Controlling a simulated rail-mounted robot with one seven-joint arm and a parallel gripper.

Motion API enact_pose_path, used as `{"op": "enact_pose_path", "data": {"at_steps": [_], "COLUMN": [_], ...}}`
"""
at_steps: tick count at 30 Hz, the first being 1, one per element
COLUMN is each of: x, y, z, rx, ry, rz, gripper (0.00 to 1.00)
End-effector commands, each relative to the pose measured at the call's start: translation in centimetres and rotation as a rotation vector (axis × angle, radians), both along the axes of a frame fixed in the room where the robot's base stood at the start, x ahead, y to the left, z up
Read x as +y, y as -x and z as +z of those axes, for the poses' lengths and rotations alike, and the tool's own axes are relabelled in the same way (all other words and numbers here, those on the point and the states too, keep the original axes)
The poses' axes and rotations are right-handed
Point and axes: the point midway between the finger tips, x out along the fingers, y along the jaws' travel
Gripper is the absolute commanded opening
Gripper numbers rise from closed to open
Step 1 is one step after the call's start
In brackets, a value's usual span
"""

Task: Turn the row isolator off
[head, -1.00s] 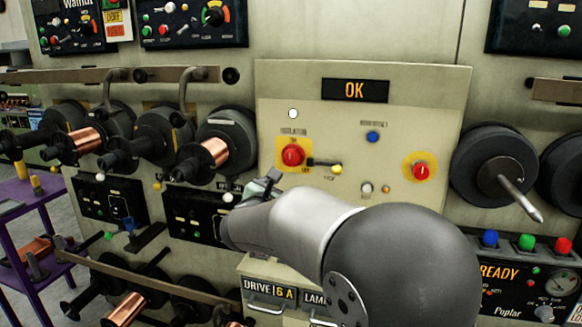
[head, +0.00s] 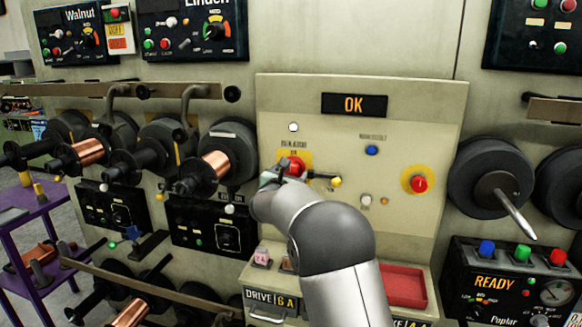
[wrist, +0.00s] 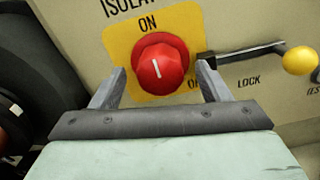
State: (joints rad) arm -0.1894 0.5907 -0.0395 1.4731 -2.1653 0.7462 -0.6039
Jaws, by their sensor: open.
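The row isolator is a red rotary knob (wrist: 160,65) on a yellow plate (wrist: 115,42), with ON printed above it and a partly hidden label at its lower right. Its white mark points up, slightly left, toward ON. In the head view the red knob (head: 293,166) is partly behind my gripper (head: 283,174). In the wrist view my gripper (wrist: 160,85) is open, with one finger on each side of the knob's lower part. I cannot tell whether the fingers touch it. A lever with a yellow ball end (wrist: 299,60) lies to the right, beside the word LOCK.
A second red knob (head: 419,184) on yellow is farther right on the panel. The display (head: 354,104) reads OK. Copper spools (head: 215,163) stick out at left, and a black spool (head: 492,178) with a rod at right. A red tray (head: 404,286) is below.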

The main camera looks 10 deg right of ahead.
Motion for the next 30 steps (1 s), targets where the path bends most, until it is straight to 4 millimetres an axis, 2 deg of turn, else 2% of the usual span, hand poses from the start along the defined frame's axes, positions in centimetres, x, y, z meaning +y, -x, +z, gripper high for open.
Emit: {"op": "enact_pose_path", "data": {"at_steps": [6, 14, 16, 19, 20, 30], "x": [-0.7, -0.8, -0.8, -0.8, -0.8, -0.8], "y": [-1.5, -1.6, -1.6, -1.6, -1.6, -1.5], "z": [0.0, 0.0, 0.0, 0.0, 0.0, -0.4], "rx": [0.0, 0.0, 0.0, 0.0, 0.0, -0.016], "ry": [0.0, 0.0, -0.001, -0.001, -0.001, -0.034], "rz": [-0.001, 0.0, 0.0, 0.0, 0.0, 0.0], "gripper": [0.7, 0.7, 0.56, 0.28, 0.25, 0.25]}}
